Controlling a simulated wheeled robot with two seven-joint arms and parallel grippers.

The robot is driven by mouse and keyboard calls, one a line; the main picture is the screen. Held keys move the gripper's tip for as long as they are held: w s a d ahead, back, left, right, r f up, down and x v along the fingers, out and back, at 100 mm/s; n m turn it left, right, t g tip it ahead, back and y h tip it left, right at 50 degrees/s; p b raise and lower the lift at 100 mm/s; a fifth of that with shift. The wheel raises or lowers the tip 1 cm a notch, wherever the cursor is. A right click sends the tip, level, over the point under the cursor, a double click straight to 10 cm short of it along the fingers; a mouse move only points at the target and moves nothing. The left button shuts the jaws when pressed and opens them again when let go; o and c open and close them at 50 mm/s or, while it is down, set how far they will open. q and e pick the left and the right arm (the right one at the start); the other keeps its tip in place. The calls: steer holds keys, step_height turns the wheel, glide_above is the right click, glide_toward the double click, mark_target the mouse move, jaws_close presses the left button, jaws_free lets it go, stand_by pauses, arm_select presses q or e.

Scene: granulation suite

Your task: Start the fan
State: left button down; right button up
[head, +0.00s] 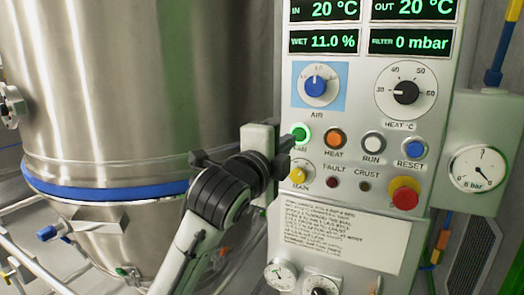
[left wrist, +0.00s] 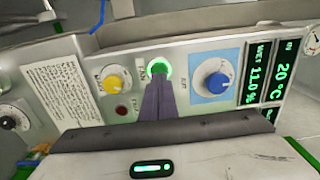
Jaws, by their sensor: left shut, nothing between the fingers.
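The fan button (head: 300,132) is a round green button with a brightly glowing ring, on the left of the control panel above the label FAN. It also shows in the left wrist view (left wrist: 159,67). My left gripper (head: 288,146) is shut and empty, with its fingertips right at the lower left of the button. In the left wrist view the closed fingers (left wrist: 158,78) cover the lower part of the button. I cannot tell whether they touch it or stop just short. My right gripper is not in view.
The orange heat button (head: 335,138), run button (head: 373,143) and blue reset button (head: 413,148) stand in a row to the right. The yellow main knob (head: 298,174) is just below, the blue air knob (head: 316,86) above. A red emergency button (head: 405,193) sits lower right.

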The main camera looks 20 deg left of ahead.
arm_select(q)
steer(key=s, duration=0.9)
steer(key=shift+s+a+f, duration=0.15)
steer(key=shift+s+a, duration=0.05)
step_height(320, 180, down, 32)
steer(key=s+d+n+g+h, duration=0.1)
steer(key=s+d+n+g, duration=0.1)
steer(key=n+g, duration=0.45)
steer(key=s+f+n+g, duration=0.3)
steer(key=s+f+n, duration=0.7)
steer(key=s+f, duration=1.2)
step_height(320, 180, down, 3)
steer(key=shift+a+r+h, duration=0.2)
steer(key=shift+a+h, duration=0.1)
steer(key=shift+a, duration=0.1)
steer(key=shift+w, duration=0.1)
